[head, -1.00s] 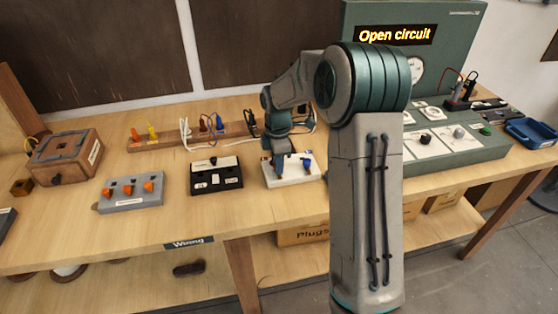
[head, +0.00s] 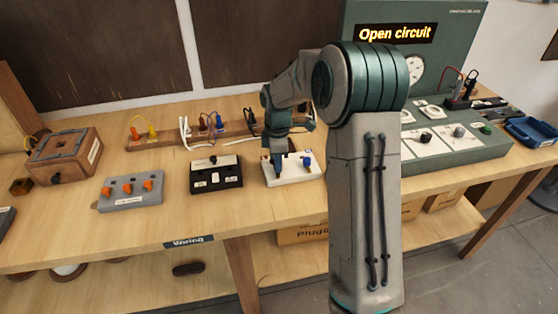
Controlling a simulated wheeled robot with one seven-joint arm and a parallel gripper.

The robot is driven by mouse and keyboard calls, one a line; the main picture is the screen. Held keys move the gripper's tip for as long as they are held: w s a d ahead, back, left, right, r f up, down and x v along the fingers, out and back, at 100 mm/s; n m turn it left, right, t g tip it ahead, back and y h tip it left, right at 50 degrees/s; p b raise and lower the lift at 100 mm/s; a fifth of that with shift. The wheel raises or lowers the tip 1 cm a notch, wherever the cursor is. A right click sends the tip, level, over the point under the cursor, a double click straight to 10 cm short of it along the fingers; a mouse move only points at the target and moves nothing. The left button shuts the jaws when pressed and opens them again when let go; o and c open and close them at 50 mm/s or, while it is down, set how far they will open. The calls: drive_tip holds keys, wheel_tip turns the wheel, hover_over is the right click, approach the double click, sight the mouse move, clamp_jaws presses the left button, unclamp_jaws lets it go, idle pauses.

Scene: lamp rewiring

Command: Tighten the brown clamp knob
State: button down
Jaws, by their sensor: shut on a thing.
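A white terminal block (head: 296,178) lies on the bench in the head view, with a blue clamp knob (head: 307,163) standing clear on its right side. My gripper (head: 279,170) points down over the left part of this block, left of the blue knob. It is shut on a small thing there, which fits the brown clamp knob. The fingers hide that knob, so its colour and how far it is turned cannot be seen.
A black switch block (head: 217,180) stands just left of the white block, and a grey block with orange knobs (head: 134,192) farther left. A wooden strip with cords (head: 165,141) runs behind. A green tester panel (head: 410,50) reads "Open circuit". Bare bench lies in front.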

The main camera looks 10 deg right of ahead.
drive_tip(key=m+b, duration=0.1)
drive_tip(key=m, duration=0.8)
drive_tip(key=shift+b, duration=0.35)
drive_tip(key=m, duration=0.4)
drive_tip(key=shift+m, duration=0.3)
drive_tip(key=m, duration=0.3)
drive_tip(key=shift+m+b, duration=0.3)
drive_tip(key=m, duration=0.4)
drive_tip(key=shift+m, duration=0.3)
drive_tip(key=m, duration=0.3)
drive_tip(key=shift+r, duration=0.1)
drive_tip(key=m+p, duration=0.1)
drive_tip(key=m, duration=0.4)
drive_tip(key=shift+m+p, duration=0.85)
drive_tip(key=shift+m, duration=1.25)
